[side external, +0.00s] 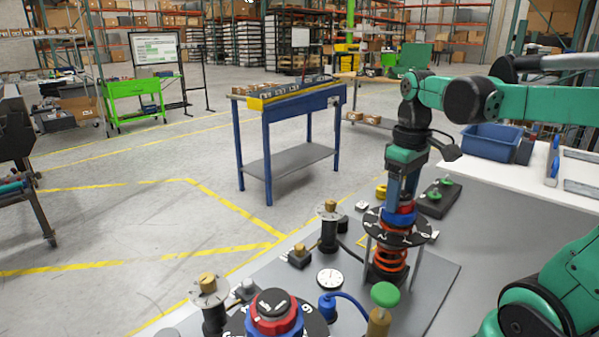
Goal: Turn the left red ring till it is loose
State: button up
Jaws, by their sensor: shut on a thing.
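Two red rings show. The nearer red ring (290,325) sits around a black-topped knob on a black marked dial, cut off by the bottom edge. The farther red ring (399,218) sits on a black marked disc (376,226) above a coiled orange-red spring (388,254). My gripper (400,206) points straight down at this farther assembly and is shut on the farther red ring. The fingers partly hide the ring's top. Its turning and looseness cannot be told.
Brass-topped black posts (329,226), a white gauge (330,279), a green knob (385,295) and a blue hose (350,298) crowd the grey plate. A black block with green knobs (437,197) lies behind. A blue bin (490,141) stands at the right.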

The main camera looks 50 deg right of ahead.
jog(key=n, duration=1.3)
jog(key=o, duration=1.1)
notch_tip(320, 180, up, 7)
jog(key=shift+r, duration=0.1)
